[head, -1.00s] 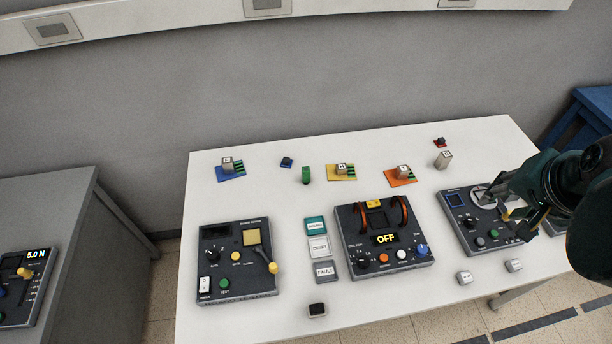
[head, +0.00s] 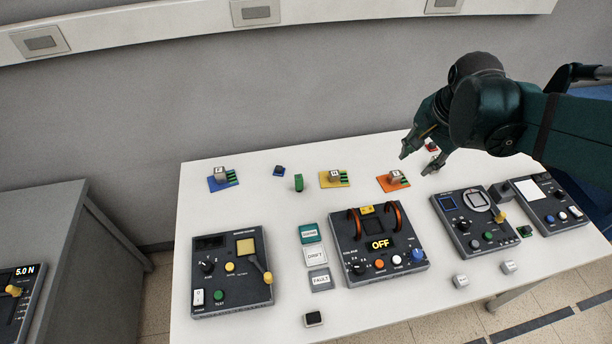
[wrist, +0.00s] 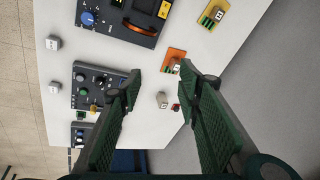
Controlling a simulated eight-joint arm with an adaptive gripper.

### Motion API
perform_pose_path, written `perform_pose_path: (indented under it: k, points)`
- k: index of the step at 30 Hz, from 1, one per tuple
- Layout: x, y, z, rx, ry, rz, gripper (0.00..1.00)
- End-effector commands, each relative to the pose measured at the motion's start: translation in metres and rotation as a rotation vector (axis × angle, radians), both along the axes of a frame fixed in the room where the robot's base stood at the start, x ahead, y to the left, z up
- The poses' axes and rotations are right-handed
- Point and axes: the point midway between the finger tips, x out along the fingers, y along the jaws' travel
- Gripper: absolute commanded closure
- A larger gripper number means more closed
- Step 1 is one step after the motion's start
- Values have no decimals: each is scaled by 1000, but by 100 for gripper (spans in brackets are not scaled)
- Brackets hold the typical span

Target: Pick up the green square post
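The green square post (head: 298,183) stands upright near the back of the white table, between a small dark blue piece and the yellow plate. I cannot make it out in the wrist view. My gripper (head: 416,163) is open over the back right of the table, well to the right of the post. In the wrist view its two fingers (wrist: 160,72) are spread with nothing held. A small grey post (wrist: 162,100) shows on the table in the gap between them.
The blue plate (head: 223,181), yellow plate (head: 328,181) and orange plate (head: 386,184) carry marked blocks along the back. Control panels, including one reading OFF (head: 350,268), fill the front. A red piece (wrist: 175,107) lies beside the grey post. The table around the green post is clear.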

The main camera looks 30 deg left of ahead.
Motion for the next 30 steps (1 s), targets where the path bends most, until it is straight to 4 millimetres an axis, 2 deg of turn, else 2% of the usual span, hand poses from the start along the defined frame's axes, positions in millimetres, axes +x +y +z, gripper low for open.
perform_pose_path:
  k: [1, 15, 30]
  points:
    - [4, 13, -5, 2, 11, -6, 66]
    - [15, 120, -57, 4, 115, -113, 66]
    - [2, 237, -132, -23, 209, -231, 66]
